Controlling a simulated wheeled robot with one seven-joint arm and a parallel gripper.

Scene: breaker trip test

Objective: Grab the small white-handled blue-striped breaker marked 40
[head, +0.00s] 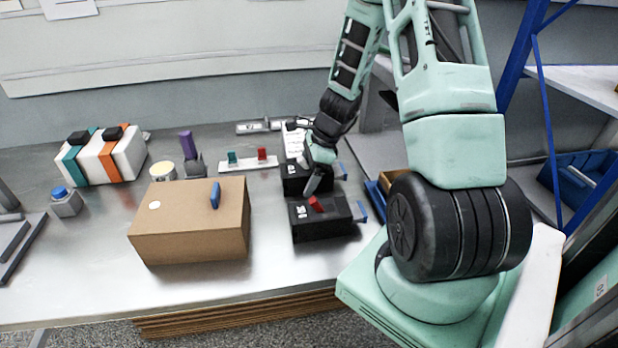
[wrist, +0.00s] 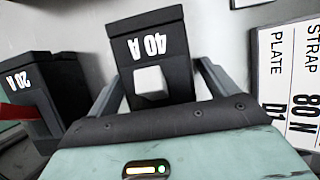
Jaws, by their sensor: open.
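The black breaker marked 40 A (wrist: 152,25) fills the upper middle of the wrist view, with a white handle (wrist: 150,82) on its face. In the head view its dark body (head: 293,183) stands behind another breaker and is partly hidden by my arm, and a blue part (head: 342,170) shows at its right end. My gripper (wrist: 160,80) is open, with one finger on each side of the 40 A breaker. I cannot tell whether the fingers touch it. My gripper also shows in the head view (head: 319,170), above the breakers.
A breaker marked 20 A with a red handle (wrist: 15,112) stands close on the left in the wrist view; in the head view it is in front (head: 322,228). A brown box (head: 190,238) stands left. A strap plate sign (wrist: 295,85) is at right. Bare table lies in front.

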